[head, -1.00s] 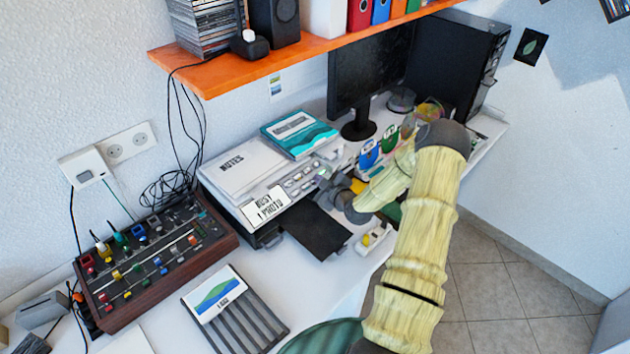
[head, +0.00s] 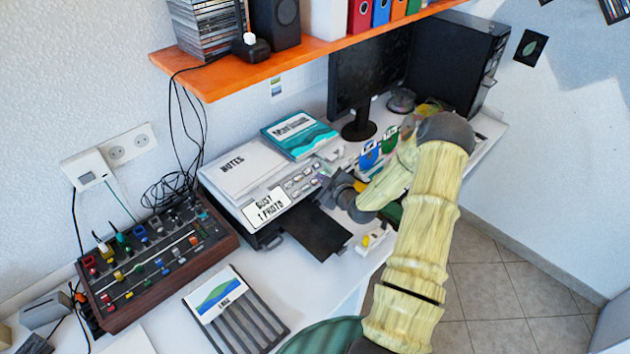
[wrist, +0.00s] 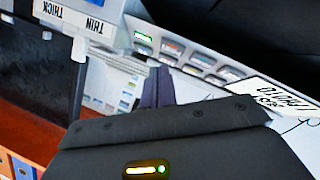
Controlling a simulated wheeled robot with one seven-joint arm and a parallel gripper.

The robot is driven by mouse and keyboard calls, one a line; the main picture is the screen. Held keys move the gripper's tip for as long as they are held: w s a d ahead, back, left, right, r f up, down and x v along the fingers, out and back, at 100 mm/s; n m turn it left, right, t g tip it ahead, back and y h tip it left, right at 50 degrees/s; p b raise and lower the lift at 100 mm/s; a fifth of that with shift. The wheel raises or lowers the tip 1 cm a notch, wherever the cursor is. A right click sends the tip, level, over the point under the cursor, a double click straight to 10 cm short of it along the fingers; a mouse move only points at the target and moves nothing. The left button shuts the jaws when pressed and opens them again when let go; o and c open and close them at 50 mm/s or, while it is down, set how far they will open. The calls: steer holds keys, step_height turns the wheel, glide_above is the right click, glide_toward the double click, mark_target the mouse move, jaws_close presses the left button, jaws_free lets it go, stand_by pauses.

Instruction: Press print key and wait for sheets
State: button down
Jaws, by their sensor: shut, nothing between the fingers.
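The printer (head: 232,198) stands on the white desk, with a row of keys (head: 300,181) along its front panel. A white label on its front (head: 268,207) reads "BUSY 1 PHOTO". Its dark output tray (head: 315,235) sticks out and shows no sheet. My gripper (head: 324,182) is shut and empty at the right end of the key panel. In the wrist view its dark fingers (wrist: 157,88) lie together beside the key row (wrist: 185,57), where one key shows green. I cannot tell whether the fingertips touch a key.
A notes stack and a teal book (head: 298,134) lie on the printer. A slotted rack with a lake picture (head: 220,297) and a mixer (head: 155,255) stand to the left. An orange shelf (head: 270,66) hangs above. A monitor (head: 368,70) stands behind my arm.

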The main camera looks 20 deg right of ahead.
steer(key=r, duration=0.1)
steer(key=s+r+p, duration=0.2)
steer(key=r, duration=0.1)
steer(key=shift+d, duration=0.4)
steer(key=shift+f, duration=0.1)
stand_by(0.4)
steer(key=s+a+r+m+g, duration=0.2)
steer(key=s+a+r+g, duration=0.2)
steer(key=s+a, duration=0.2)
steer(key=s+a+r+m+g+h, duration=0.1)
steer(key=s+a+r+m+g, duration=0.2)
steer(key=s, duration=0.7)
steer(key=s+a+r+m+g, duration=0.3)
steer(key=s+a+r+g, duration=0.2)
steer(key=s+a+r, duration=0.2)
steer(key=shift+s+a+h, duration=0.3)
steer(key=shift+s+a, duration=0.8)
steer(key=shift+a, duration=0.05)
steer(key=shift+w, duration=0.1)
